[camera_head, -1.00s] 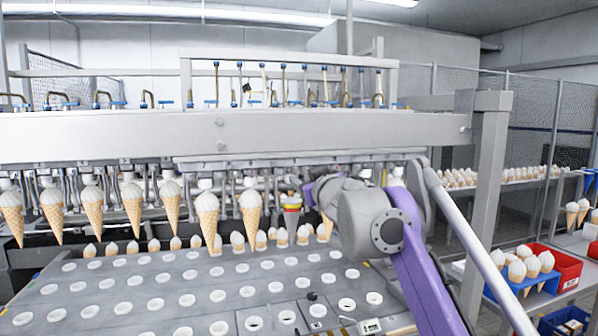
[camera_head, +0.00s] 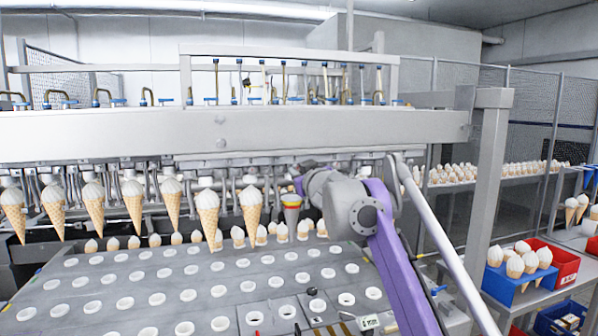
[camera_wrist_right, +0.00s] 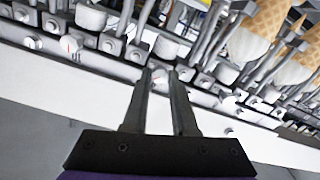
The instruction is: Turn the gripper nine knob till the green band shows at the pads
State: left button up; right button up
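A row of grippers hangs under the long beam, most holding a white-topped cone (camera_head: 208,212). A short banded cone (camera_head: 291,205), with yellow and red showing, hangs in this row right of the last big cones. No green band can be made out on it. My right gripper (camera_head: 299,186) is beside its upper part; its tips are small here. In the right wrist view my right gripper (camera_wrist_right: 160,75) has its two fingers apart with a gap between them, close to the row of small knobs. A knob with a red mark (camera_wrist_right: 70,43) is at the left. My left gripper is out of view.
A grey plate (camera_head: 205,275) with rows of round holes lies below the hanging cones. A small device with a display (camera_head: 369,322) lies at its front. A blue bin (camera_head: 518,284) and a red bin (camera_head: 565,266) stand at right. A thick post (camera_head: 486,190) rises beside my arm.

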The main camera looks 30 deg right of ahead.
grip_shut()
jog(key=shift+r+n+p, duration=0.25)
jog(key=shift+n+p, duration=0.65)
jog(key=shift+n, duration=0.3)
jog(key=shift+f+n, duration=0.1)
jog(key=shift+n, duration=0.4)
jog(key=shift+f, duration=0.1)
jog(key=o, duration=0.8)
grip_release()
jog(key=shift+s, duration=0.1)
